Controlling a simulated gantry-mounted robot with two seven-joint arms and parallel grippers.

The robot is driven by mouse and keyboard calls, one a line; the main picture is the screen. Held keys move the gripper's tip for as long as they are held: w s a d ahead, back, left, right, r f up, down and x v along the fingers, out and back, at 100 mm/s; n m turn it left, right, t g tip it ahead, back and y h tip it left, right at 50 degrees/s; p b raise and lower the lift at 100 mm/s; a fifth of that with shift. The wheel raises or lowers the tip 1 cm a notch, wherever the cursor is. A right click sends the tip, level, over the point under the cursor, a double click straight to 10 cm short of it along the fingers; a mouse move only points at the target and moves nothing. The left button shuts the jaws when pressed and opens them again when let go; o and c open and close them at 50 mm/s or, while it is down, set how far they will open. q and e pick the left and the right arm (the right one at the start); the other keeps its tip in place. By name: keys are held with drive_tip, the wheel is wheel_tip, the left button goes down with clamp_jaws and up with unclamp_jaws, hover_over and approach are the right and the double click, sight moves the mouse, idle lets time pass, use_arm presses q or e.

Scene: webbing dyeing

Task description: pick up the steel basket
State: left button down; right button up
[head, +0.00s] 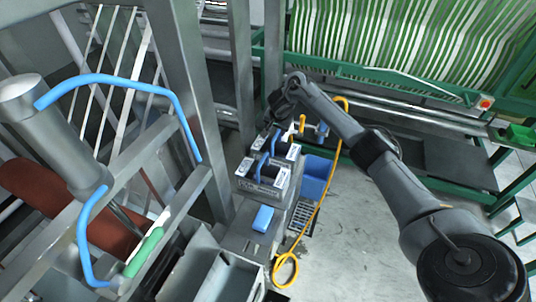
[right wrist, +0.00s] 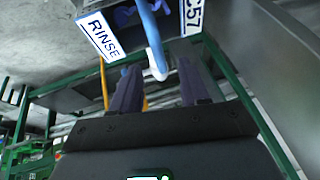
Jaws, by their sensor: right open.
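Two grey tanks with white labels stand in a row in the head view, the nearer one (head: 258,188) and the farther one (head: 290,151). Each has a blue handle rising from its dark opening. The basket body is hidden inside; I cannot make out its steel. My right gripper (head: 281,112) is above the far end of the row. In the right wrist view its two dark fingers (right wrist: 160,88) are apart, with a blue handle (right wrist: 153,42) reaching down between or just beyond them. The tank there is labelled RINSE (right wrist: 103,35). My left gripper is out of view.
A blue block (head: 263,218) lies on the bench before the tanks. A blue bin (head: 316,176) and a yellow hose (head: 318,212) are to their right. A steel frame post (head: 190,90) rises at left. Green-striped webbing (head: 400,35) hangs behind.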

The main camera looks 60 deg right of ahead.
sight(277, 133)
drive_tip(key=shift+x, duration=4.3)
drive_tip(key=shift+s+d, duration=0.1)
clamp_jaws()
drive_tip(key=shift+r, duration=0.1)
